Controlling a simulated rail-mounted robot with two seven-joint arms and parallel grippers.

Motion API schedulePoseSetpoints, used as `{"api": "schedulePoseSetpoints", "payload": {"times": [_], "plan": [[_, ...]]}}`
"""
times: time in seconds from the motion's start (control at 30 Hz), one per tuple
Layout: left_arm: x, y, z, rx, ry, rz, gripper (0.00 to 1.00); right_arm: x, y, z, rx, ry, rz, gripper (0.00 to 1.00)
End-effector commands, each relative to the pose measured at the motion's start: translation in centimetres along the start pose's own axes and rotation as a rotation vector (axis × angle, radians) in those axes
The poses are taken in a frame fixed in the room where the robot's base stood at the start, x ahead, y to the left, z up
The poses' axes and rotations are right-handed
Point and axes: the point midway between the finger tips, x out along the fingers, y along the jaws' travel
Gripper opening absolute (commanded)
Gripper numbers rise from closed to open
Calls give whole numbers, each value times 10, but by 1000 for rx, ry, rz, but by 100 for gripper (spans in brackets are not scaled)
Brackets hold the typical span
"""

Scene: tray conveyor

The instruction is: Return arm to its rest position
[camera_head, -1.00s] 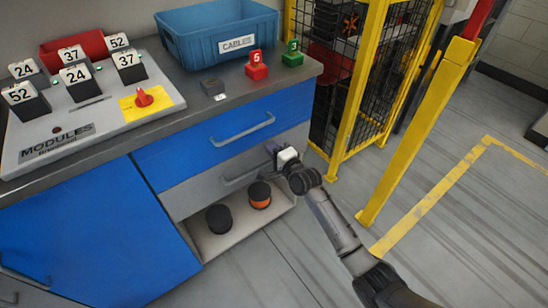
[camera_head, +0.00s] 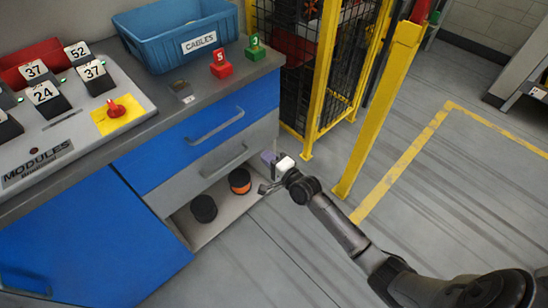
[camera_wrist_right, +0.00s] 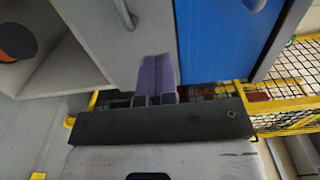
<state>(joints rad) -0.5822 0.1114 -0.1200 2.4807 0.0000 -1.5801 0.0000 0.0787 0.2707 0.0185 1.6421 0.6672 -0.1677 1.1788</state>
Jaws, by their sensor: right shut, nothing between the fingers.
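My right arm comes in from the lower right in the head view. Its gripper (camera_head: 268,160) is beside the open lower bay of the blue and grey cabinet (camera_head: 210,140), near the cabinet's right edge. In the right wrist view the two purple fingers (camera_wrist_right: 157,78) are together, with nothing between them. The grey drawer front and the blue drawer front show beyond the fingertips. My left gripper is not in view.
Two round spools, one black (camera_head: 203,208) and one black and orange (camera_head: 240,181), stand in the lower bay. A yellow-framed mesh cage (camera_head: 325,75) and a yellow post (camera_head: 378,110) stand to the right. Open floor lies in front. A blue bin (camera_head: 185,40) is on the counter.

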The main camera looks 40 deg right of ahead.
Motion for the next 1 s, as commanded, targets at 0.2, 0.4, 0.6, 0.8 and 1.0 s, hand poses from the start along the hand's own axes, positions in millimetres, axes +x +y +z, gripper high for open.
{"api": "schedulePoseSetpoints", "payload": {"times": [0.2,0.4,0.6,0.8,1.0], "plan": [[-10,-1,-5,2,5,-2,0,-22,0,0,0,0,1,0],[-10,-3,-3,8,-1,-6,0,-27,0,0,0,0,0,0],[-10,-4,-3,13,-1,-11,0,-27,0,0,-37,0,0,0],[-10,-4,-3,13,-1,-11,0,-30,31,11,-349,-102,172,0],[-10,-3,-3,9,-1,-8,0,-52,48,33,-903,-374,428,0]]}}
